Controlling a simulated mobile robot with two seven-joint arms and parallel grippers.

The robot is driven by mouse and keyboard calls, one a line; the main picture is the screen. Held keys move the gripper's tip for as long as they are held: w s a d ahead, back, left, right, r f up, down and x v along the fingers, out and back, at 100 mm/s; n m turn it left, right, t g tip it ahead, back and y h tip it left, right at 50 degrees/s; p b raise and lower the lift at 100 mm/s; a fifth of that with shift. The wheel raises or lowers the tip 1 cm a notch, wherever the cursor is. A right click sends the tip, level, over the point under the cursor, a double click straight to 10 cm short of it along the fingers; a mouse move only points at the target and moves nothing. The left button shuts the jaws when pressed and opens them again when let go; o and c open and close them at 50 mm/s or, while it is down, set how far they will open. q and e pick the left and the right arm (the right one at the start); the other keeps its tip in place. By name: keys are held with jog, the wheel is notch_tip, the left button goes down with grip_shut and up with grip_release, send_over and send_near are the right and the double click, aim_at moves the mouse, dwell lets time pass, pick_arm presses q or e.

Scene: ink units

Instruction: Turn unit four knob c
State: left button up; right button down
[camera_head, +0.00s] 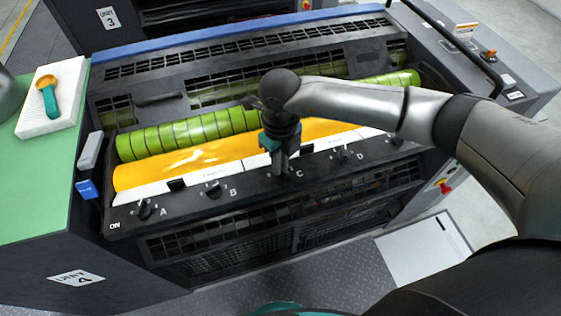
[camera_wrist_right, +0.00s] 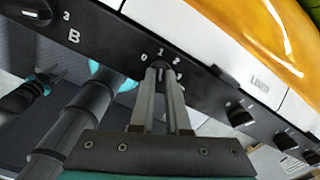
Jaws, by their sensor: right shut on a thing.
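Unit four carries the "UNIT 4" label (camera_head: 77,278) on its left side. Its black front rail has a row of lettered knobs, with knob A (camera_head: 145,209), knob B (camera_head: 213,190) and knob D (camera_head: 343,155) in the head view. My right gripper (camera_head: 280,174) points down at the place marked C and hides most of that knob. In the right wrist view, my right gripper (camera_wrist_right: 161,75) has its two fingers closed on knob C (camera_wrist_right: 160,68), by the dial marks 0 and 1. The exact knob angle is hard to read. My left gripper does not show clearly.
An orange roller (camera_head: 185,169) and a green roller (camera_head: 190,134) lie behind the rail. A green counter (camera_head: 38,190) at the left bears a white block (camera_head: 62,118) with a teal and orange tool (camera_head: 47,93). Unit three's label (camera_head: 108,18) shows behind.

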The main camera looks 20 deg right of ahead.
jog(key=c, duration=0.9)
grip_release()
jog(key=shift+r, duration=0.1)
notch_tip(320, 180, up, 15)
jog(key=b, duration=0.1)
